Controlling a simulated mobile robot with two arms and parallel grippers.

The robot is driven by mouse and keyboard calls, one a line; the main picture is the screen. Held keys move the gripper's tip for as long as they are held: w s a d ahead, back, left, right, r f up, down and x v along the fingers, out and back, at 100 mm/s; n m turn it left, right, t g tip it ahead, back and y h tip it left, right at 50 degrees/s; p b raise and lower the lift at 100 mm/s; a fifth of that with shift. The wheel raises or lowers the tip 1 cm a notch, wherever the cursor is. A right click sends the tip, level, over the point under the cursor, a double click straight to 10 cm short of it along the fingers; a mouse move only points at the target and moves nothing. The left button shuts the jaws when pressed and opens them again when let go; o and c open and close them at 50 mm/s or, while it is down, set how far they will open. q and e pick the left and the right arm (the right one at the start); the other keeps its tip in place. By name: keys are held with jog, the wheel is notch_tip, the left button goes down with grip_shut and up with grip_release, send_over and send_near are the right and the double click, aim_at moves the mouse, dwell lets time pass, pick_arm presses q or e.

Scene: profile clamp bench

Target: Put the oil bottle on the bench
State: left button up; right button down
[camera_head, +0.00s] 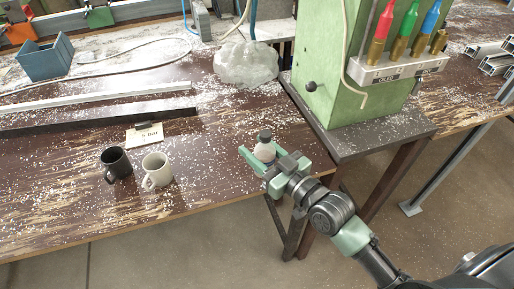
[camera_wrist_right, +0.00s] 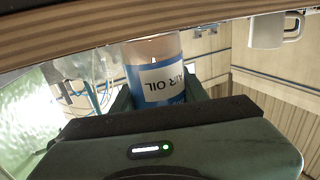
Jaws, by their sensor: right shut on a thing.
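The oil bottle (camera_head: 265,151) is a pale bottle with a dark cap, upright at the bench's right front part in the head view. My right gripper (camera_head: 268,163) is shut on it, with a finger on each side. In the right wrist view the picture is upside down, and the bottle (camera_wrist_right: 156,72) shows a blue and white label reading "AIR OIL" between the fingers. The bench (camera_head: 110,225) has a worn brown top with white chips. I cannot tell whether the bottle's base touches it. My left gripper is not in view.
A black mug (camera_head: 115,163) and a cream mug (camera_head: 156,170) stand left of the bottle. Behind them are a "5 bar" card (camera_head: 146,133) and long metal profiles (camera_head: 95,119). A green machine (camera_head: 335,75) stands at the right. Bare bench top lies between the mugs and my gripper.

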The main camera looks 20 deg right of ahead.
aim_at(272, 162)
jog(key=c, duration=0.8)
grip_release()
jog(key=shift+o, duration=0.2)
jog(key=b+v, duration=0.1)
jog(key=v, duration=1)
jog(key=shift+s+d+r, duration=0.1)
jog(key=shift+s+d, duration=0.1)
jog(key=shift+s, duration=0.3)
